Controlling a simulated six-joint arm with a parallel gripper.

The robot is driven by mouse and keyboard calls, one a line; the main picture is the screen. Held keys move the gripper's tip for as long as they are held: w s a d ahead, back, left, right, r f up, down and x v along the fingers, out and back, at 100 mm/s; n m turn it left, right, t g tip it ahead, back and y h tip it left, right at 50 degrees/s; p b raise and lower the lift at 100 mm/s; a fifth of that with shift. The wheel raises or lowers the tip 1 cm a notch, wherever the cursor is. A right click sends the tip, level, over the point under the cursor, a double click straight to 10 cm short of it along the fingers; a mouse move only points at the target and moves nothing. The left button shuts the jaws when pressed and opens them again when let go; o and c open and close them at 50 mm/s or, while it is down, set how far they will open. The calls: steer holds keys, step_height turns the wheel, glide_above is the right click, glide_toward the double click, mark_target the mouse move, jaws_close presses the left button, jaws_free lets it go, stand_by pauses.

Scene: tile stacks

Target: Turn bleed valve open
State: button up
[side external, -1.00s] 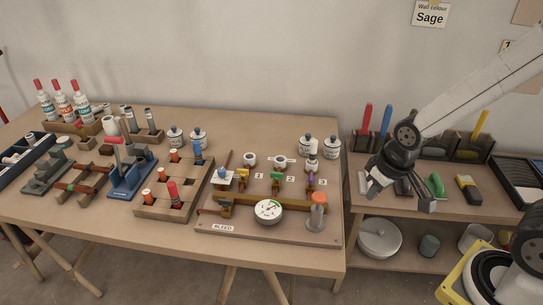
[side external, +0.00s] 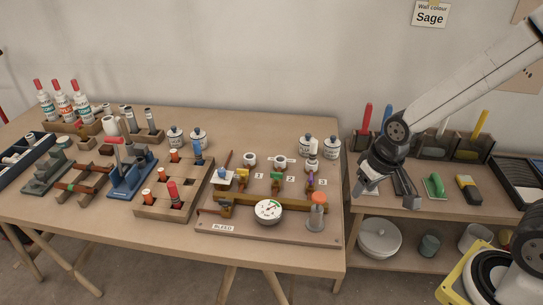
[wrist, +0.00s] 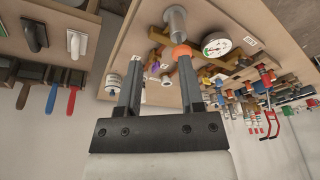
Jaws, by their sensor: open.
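The bleed board (side external: 270,240) stands at the table's right front and carries a brass pipe with a white dial gauge (side external: 267,210). A BLEED label (side external: 223,227) lies at its front left. A small dark red lever (side external: 207,211) sticks out at the pipe's left end, above the label; its exact angle is too small to tell. Yellow, green and purple valve handles numbered 1 to 3 stand behind the pipe. My gripper (side external: 388,187) is open and empty, right of the board and apart from it. In the wrist view my gripper (wrist: 161,60) frames the gauge (wrist: 217,45) beyond its right finger.
A wooden block rack (side external: 165,208) stands left of the board. A lower shelf with tools (side external: 434,185) lies under my arm.

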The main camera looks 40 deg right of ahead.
steer(key=w+a+f+m+y, duration=0.1)
steer(key=w+a+m, duration=0.2)
steer(key=w+m, duration=0.35)
steer(key=w+a+f+m, duration=0.1)
steer(key=w+a+m, duration=0.3)
steer(key=w+m, duration=0.3)
steer(key=m+y, duration=0.2)
steer(key=m, duration=1)
glide_toward(225, 200)
steer(key=f, duration=0.1)
steer(key=shift+s+a+f+t, duration=0.1)
steer(key=shift+a+f+t, duration=0.1)
steer(key=shift+t, duration=0.1)
steer(key=shift+f, duration=0.15)
steer(key=shift+x, duration=3.75)
jaws_close()
